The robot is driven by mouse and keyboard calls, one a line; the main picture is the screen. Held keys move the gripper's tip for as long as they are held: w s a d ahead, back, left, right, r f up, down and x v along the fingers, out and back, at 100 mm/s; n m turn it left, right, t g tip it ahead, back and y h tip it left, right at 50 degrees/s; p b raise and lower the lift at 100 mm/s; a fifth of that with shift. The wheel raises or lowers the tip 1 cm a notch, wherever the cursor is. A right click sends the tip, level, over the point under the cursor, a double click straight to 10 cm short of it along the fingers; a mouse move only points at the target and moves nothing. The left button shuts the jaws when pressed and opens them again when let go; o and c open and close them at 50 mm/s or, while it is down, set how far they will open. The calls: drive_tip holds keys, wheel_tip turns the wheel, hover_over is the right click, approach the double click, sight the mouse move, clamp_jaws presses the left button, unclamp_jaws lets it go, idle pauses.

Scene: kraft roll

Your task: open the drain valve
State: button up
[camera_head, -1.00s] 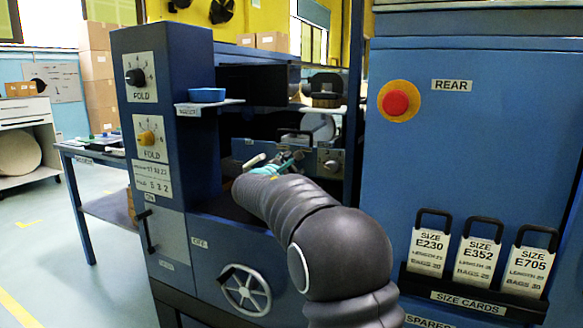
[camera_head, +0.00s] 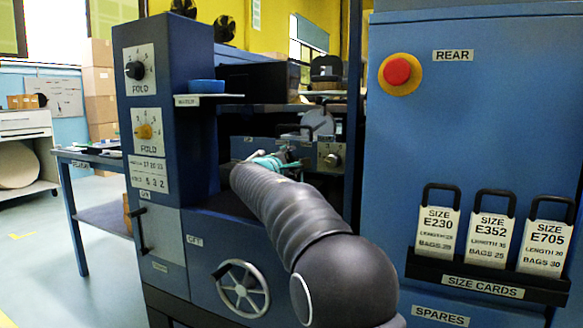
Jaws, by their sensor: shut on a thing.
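My dark ribbed arm reaches into the open bay of the blue machine. My gripper (camera_head: 283,160) shows only partly at its far end, small and with teal parts, in front of the blue panel at the back of the bay. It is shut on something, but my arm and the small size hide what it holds. I cannot pick out a drain valve or read a drain label. A round knob (camera_head: 332,160) on a pale plate sits just right of my gripper, apart from it as far as I can tell.
The left column carries a black dial (camera_head: 134,70), a yellow dial (camera_head: 145,131) and a dark lever (camera_head: 139,231). A spoked handwheel (camera_head: 243,288) is below my arm. A blue bowl (camera_head: 206,86) stands on a shelf. The right cabinet has a red button (camera_head: 397,71) and size cards (camera_head: 437,229).

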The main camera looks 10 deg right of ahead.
idle(0.3)
drive_tip(key=o, duration=1.2)
drive_tip(key=shift+c, duration=0.2)
drive_tip(key=v, duration=1.2)
